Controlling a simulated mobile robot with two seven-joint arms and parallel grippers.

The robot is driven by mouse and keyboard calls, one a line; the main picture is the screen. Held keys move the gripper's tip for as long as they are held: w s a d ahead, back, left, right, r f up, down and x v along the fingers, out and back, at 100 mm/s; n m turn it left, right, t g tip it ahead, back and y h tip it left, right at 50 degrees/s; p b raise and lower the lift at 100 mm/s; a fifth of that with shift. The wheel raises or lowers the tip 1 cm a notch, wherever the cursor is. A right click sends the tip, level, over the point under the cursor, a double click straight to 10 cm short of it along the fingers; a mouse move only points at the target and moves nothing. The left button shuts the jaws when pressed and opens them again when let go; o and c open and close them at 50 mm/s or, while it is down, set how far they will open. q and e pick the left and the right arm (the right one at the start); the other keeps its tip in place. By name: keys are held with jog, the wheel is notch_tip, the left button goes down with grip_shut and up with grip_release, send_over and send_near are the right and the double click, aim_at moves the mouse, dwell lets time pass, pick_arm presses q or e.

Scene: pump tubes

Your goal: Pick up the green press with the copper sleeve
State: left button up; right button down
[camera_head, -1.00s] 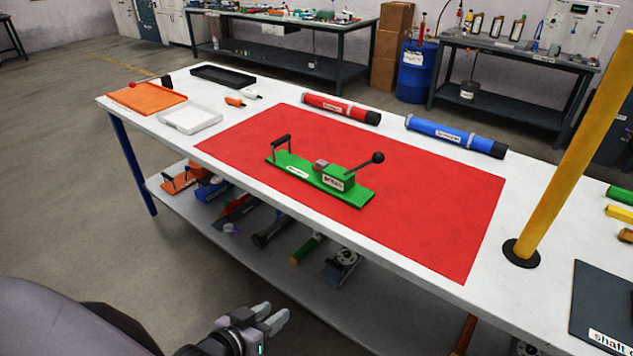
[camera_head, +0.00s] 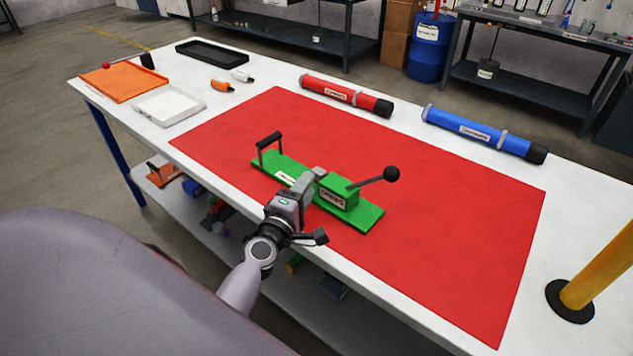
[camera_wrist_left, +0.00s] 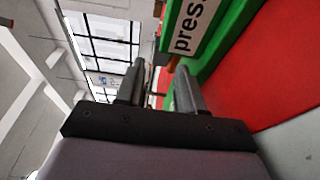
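The green press (camera_head: 368,217) lies on the red mat (camera_head: 450,240), with a dark handle at its left end and a black-knobbed lever on its block. My left gripper (camera_head: 312,179) is at the press's near side, beside the block, and hides part of its middle. In the left wrist view the two fingers (camera_wrist_left: 158,88) stand apart. The green press with its "press" label (camera_wrist_left: 196,22) fills the upper right there. A small copper-brown piece (camera_wrist_left: 172,66) shows near the fingertips; I cannot tell whether it lies between them. My right gripper is not in view.
A red tube (camera_head: 345,95) and a blue tube (camera_head: 480,133) lie behind the mat. An orange tray (camera_head: 120,84), a white tray (camera_head: 168,105) and a black tray (camera_head: 212,52) are at the left. A yellow post (camera_head: 600,262) stands at the right. The mat right of the press is bare.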

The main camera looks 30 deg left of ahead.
aim_at(317, 169)
pick_arm(q)
jog(key=shift+w+a+b, duration=0.1)
jog(key=shift+w+a, duration=0.1)
jog(key=shift+w, duration=0.8)
jog(key=shift+w+a+b, duration=0.1)
jog(key=shift+w+a, duration=0.05)
jog(key=shift+w, duration=0.9)
jog(key=shift+w+a+b, duration=0.1)
jog(key=shift+w+a, duration=0.1)
jog(key=shift+w, duration=0.8)
grip_shut()
jog(key=shift+r, duration=0.15)
